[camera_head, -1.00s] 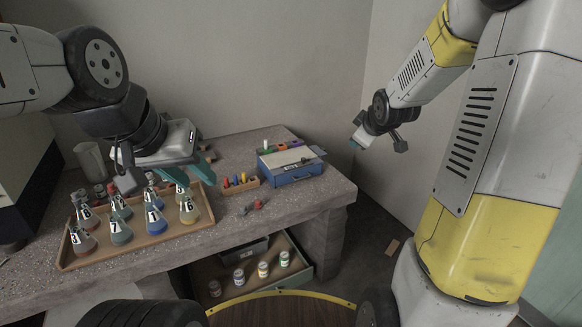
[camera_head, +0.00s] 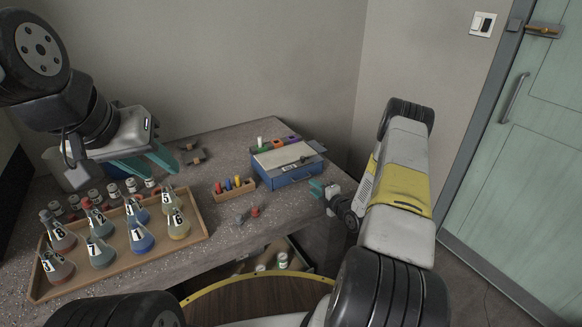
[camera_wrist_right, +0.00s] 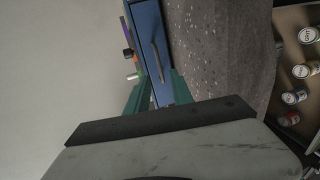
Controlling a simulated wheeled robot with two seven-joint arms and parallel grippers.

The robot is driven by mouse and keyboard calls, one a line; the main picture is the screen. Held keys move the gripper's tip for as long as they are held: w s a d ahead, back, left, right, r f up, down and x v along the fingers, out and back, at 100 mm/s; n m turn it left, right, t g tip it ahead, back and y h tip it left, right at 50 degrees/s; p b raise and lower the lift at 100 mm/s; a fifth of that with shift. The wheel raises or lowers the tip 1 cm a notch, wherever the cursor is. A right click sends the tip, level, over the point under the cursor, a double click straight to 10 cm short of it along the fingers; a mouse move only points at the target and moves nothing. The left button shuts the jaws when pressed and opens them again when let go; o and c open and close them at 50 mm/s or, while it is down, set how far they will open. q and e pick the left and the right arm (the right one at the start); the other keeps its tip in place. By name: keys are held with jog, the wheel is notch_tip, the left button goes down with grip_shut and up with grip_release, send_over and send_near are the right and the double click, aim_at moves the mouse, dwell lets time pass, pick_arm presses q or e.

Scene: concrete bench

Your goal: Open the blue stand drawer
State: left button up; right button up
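The blue stand (camera_head: 287,178) sits on the right part of the bench, with a pale top holding a few small items. Its drawer front faces the bench's near right edge and looks shut. In the right wrist view the blue front (camera_wrist_right: 147,22) carries a slim bar handle (camera_wrist_right: 155,62). My right gripper (camera_head: 322,189) is open and empty just in front of the stand, at its right end. Its teal fingers (camera_wrist_right: 158,92) point toward the blue front, apart from the handle. My left gripper (camera_head: 160,162) is open and empty above the bench's left part.
A wooden tray (camera_head: 115,262) of numbered flasks fills the left front of the bench. A small wooden holder (camera_head: 236,190) with coloured pieces stands left of the blue stand. Labelled jars (camera_wrist_right: 296,97) sit lower down. A green door (camera_head: 530,170) is at the right.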

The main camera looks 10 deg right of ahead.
jog(key=x, duration=0.7)
jog(key=shift+w+a, duration=0.1)
jog(key=shift+w, duration=0.15)
grip_shut()
dwell(1.1)
